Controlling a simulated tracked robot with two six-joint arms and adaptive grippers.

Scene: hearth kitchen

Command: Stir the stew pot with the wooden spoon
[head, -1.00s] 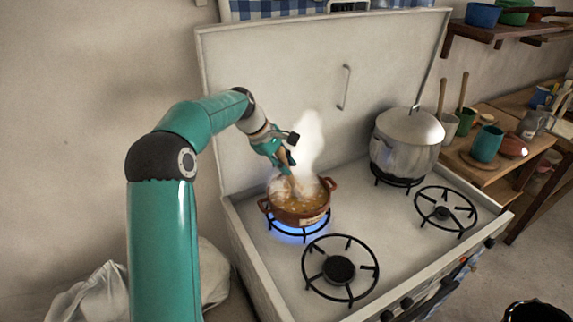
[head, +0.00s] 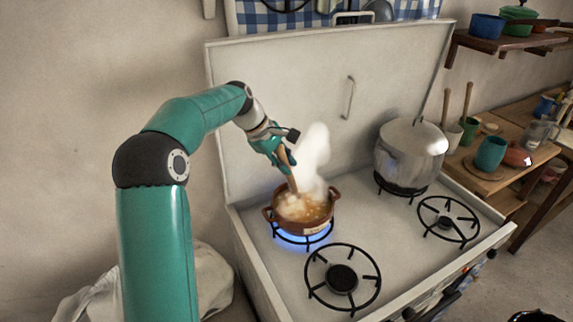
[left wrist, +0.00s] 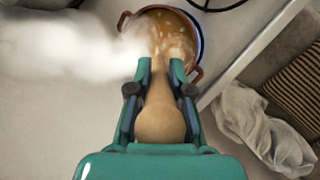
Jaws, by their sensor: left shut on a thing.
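The stew pot (head: 308,222) is brown with two side handles and holds orange-brown stew with pale chunks. It stands on a lit burner with a blue flame, and steam rises from it. My left gripper (head: 283,155) is above the pot, shut on the wooden spoon (head: 291,181). The spoon slants down with its lower end in the stew, and its bowl is hidden. In the left wrist view the spoon's thick handle end (left wrist: 160,122) sits between the fingers, and the pot (left wrist: 160,12) shows at the top, partly behind steam. My right gripper is not in view.
A lidded metal pot (head: 410,155) stands on the back right burner. The two front burners (head: 342,279) are empty. The stove's raised lid (head: 300,100) stands behind. A wooden table with a teal cup (head: 491,153) is at the right. A pale sack (head: 205,285) lies at the lower left.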

